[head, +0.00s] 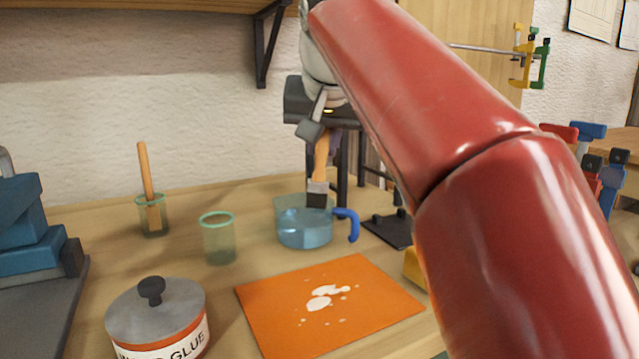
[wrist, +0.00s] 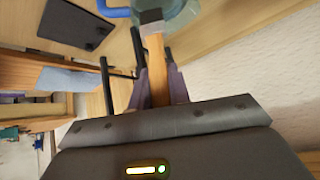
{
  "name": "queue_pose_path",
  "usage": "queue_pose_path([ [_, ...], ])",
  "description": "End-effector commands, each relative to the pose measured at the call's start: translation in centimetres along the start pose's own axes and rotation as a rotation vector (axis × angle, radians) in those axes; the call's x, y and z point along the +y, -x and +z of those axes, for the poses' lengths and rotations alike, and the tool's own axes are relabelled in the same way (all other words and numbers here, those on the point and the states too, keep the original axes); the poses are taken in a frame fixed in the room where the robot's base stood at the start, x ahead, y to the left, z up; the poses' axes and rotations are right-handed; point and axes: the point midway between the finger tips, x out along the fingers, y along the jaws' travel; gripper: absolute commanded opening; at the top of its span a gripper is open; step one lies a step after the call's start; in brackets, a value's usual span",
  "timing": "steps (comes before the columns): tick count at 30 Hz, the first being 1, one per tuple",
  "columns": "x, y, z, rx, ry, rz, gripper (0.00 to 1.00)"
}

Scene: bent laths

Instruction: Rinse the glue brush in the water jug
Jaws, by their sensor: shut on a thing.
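The glue brush (head: 320,160) has a flat wooden handle, a pale metal band and dark bristles. My gripper (head: 326,133) is shut on its handle and holds it nearly upright, bristles down. The clear water jug (head: 305,232), with bluish water and a blue handle (head: 352,224), stands on the bench below. The bristles overlap the jug's upper part in the head view; I cannot tell whether they are below the rim, but they appear above the water. In the wrist view the brush (wrist: 157,68) runs from between my fingers toward the jug (wrist: 182,12).
A glue pot (head: 155,315) with a lid stands front left. An orange mat (head: 330,305) with white splashes lies in front of the jug. A greenish cup (head: 219,238) and another holding a wooden stick (head: 147,175) stand left. A dark plate (head: 388,229) lies right of the jug.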

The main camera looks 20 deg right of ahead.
Motion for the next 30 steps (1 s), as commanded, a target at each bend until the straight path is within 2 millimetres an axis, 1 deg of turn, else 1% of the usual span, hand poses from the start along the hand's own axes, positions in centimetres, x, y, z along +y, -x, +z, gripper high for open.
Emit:
queue_pose_path([
  [1,-0.1,0.7,-0.5,0.0,0.0,0.0,0.0],
  [9,-0.3,2.2,-1.9,0.0,0.0,0.0,0.0],
  [11,-0.3,2.3,-2.0,0.001,0.0,-0.001,0.0],
  [18,-0.5,3.5,-3.0,-0.001,0.001,-0.001,0.0],
  [30,-0.5,3.8,-3.1,0.0,0.0,0.0,0.0],
])
